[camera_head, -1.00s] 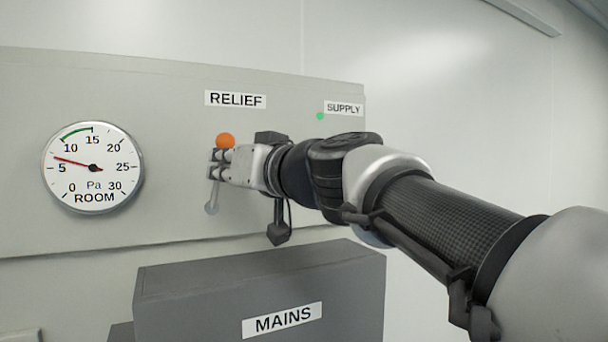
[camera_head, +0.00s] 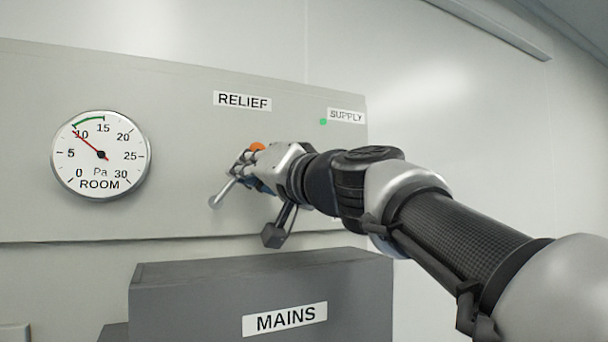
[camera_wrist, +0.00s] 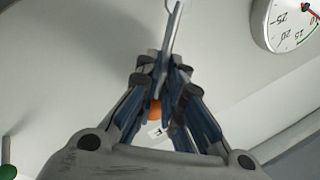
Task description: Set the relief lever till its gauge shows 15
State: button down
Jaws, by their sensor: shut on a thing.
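The relief lever (camera_head: 224,192) is a grey rod with an orange knob (camera_head: 257,147), under the RELIEF label (camera_head: 242,101). It leans up and to the right from its pivot. My gripper (camera_head: 243,166) is shut on the lever's rod just below the knob. In the wrist view the rod (camera_wrist: 172,42) runs between my fingers (camera_wrist: 160,80), and the orange knob (camera_wrist: 154,111) shows partly between them. The round ROOM gauge (camera_head: 101,183) has its red needle at about 10 Pa. A green arc marks its dial from about 10 to 15.
A dark grey MAINS box (camera_head: 200,300) stands below the panel (camera_head: 180,110). The panel face between the gauge and the lever is clear.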

jog(key=shift+s+d+r, duration=0.15)
jog(key=shift+d+r, duration=0.15)
jog(key=shift+r, duration=0.4)
jog(key=c, duration=1.8)
grip_release()
jog(key=shift+a, duration=0.15)
jog(key=shift+o, duration=0.5)
jog(key=shift+w+d+f, duration=0.2)
jog(key=shift+d, duration=0.3)
jog(key=v, duration=1.2)
jog(key=shift+f, duration=0.15)
jog(key=shift+s+a, duration=0.1)
